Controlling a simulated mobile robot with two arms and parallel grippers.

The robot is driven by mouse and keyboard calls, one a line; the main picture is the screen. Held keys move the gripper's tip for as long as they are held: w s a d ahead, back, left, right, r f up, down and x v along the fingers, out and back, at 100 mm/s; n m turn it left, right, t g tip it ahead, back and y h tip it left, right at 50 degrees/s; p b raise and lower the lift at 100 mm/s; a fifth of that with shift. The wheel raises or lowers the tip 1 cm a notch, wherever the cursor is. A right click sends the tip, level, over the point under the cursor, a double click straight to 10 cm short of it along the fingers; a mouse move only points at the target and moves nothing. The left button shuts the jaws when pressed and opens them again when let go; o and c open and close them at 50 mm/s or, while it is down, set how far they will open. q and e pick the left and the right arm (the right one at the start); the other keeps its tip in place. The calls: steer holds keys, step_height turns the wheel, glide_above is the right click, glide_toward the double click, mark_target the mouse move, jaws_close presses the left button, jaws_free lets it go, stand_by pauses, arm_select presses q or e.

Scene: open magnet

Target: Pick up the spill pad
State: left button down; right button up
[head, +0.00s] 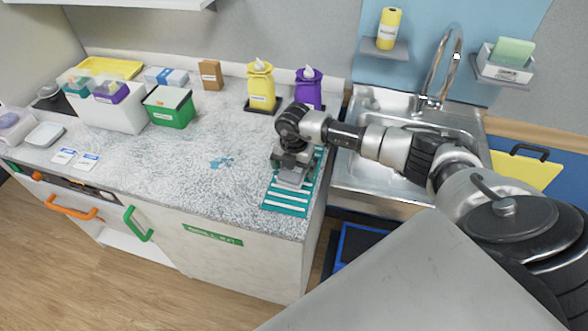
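A teal mat with white stripes (286,204) lies at the right front corner of the speckled counter. My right gripper (293,172) points down over its back part. A small grey piece shows at the fingers; I cannot tell whether it is the spill pad or part of the gripper. The fingertips are hidden, so I cannot tell whether they are open or touching anything. A blue spill mark (221,162) is on the counter to the left of the mat. My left gripper is not in view.
A green box (169,107) and a white bin (110,114) stand at the back left. A metal sink (360,176) is to the right. The counter's middle is mostly clear.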

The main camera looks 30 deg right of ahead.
steer(key=c, duration=0.9)
steer(key=shift+o, duration=0.2)
steer(key=shift+r, duration=0.1)
steer(key=shift+r+b, duration=0.35)
steer(key=shift+r, duration=0.25)
step_height(320, 180, up, 2)
steer(key=shift+r+b, duration=0.25)
steer(key=shift+b, duration=0.4)
steer(key=s+d+r+b, duration=0.3)
steer(key=s+d+r, duration=0.4)
steer(key=s, duration=0.1)
steer(key=shift+s+d, duration=0.4)
steer(key=shift+r, duration=0.1)
